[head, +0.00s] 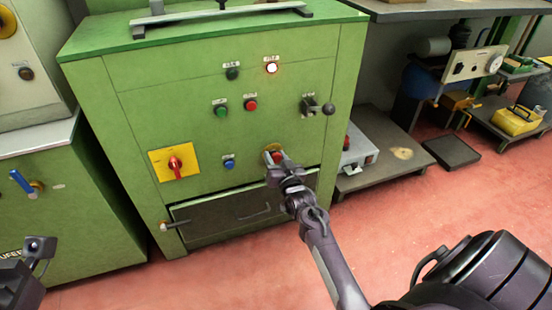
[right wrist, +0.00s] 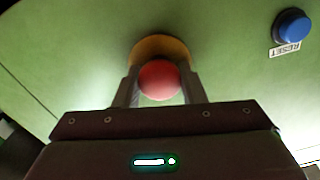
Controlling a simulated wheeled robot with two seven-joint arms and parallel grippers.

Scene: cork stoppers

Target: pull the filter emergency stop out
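The emergency stop is a round red button on a yellow collar, low on the green cabinet front; it shows in the head view (head: 275,157) and in the right wrist view (right wrist: 159,80). My right gripper (head: 277,161) is at it, partly covering it in the head view. In the right wrist view the fingers (right wrist: 160,84) stand on both sides of the red head and appear to touch it. Whether the button is in or out is hard to tell. Part of my left gripper (head: 39,247) shows at the lower left edge, away from the cabinet; its fingers are unclear.
A blue reset button (right wrist: 292,26) sits beside the stop. A red rotary switch on a yellow plate (head: 173,163), a black-knobbed lever (head: 318,107) and a lit lamp (head: 271,68) are on the same green cabinet (head: 135,110).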

